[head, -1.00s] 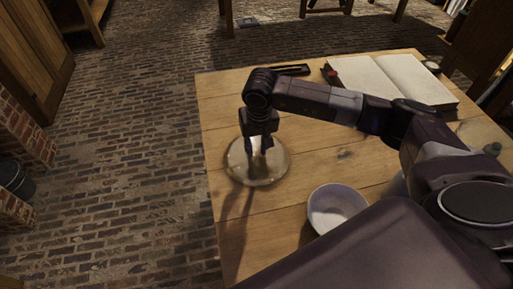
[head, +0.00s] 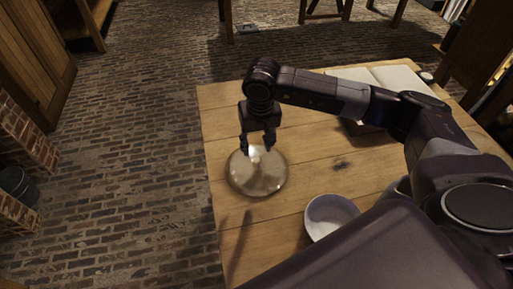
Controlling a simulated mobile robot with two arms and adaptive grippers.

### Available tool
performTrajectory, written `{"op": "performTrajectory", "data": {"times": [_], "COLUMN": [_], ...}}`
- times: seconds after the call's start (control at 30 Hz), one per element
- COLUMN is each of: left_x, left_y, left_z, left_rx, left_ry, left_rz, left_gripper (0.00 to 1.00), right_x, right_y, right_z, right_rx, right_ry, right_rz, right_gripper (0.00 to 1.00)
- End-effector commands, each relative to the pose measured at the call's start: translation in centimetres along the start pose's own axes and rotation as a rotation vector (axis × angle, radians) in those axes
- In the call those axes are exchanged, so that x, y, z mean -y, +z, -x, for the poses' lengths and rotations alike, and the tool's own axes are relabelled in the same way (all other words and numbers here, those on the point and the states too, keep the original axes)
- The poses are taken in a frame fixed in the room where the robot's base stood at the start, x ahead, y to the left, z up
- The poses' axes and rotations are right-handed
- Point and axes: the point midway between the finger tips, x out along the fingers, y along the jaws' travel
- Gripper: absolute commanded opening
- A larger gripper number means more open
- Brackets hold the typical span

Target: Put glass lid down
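The glass lid (head: 257,174) is a round, clear disc with a pale sheen. It lies flat on the wooden table (head: 290,243) near the table's left edge in the head view. My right gripper (head: 259,150) is above the lid's far part, pointing down, with its two fingers spread apart. It looks open and holds nothing that I can see. Whether a fingertip still touches the lid's knob I cannot tell. My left gripper is not in view.
A white bowl (head: 331,215) stands on the table to the right of the lid. An open book (head: 400,79) lies at the back right, partly behind my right arm. Bare tabletop lies between the lid and the bowl. Brick floor surrounds the table's left side.

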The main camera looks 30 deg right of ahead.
Motion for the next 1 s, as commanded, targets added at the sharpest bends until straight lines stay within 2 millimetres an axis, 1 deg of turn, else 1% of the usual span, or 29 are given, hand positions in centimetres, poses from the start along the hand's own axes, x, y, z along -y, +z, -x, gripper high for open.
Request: {"op": "performTrajectory", "data": {"times": [0.03, 0.1, 0.23, 0.9, 1.0], "left_x": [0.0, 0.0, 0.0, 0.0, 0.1], "left_y": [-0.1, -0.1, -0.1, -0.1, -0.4], "left_z": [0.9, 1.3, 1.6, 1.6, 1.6], "left_rx": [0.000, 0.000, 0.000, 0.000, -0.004], "left_ry": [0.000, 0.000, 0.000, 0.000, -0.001], "left_rz": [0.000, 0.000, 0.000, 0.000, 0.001], "left_gripper": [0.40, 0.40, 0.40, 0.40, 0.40], "right_x": [0.0, 0.0, -0.1, 0.0, 0.0], "right_y": [-0.1, -0.1, 0.0, 0.0, 0.0], "right_z": [1.4, 2.2, 3.2, 3.3, 3.3], "right_rx": [-0.002, -0.001, 0.000, 0.000, 0.001], "right_ry": [0.000, -0.001, 0.001, 0.000, 0.000], "right_rz": [-0.001, -0.001, -0.001, -0.001, -0.001], "right_gripper": [0.39, 0.39, 0.39, 0.39, 0.39]}}
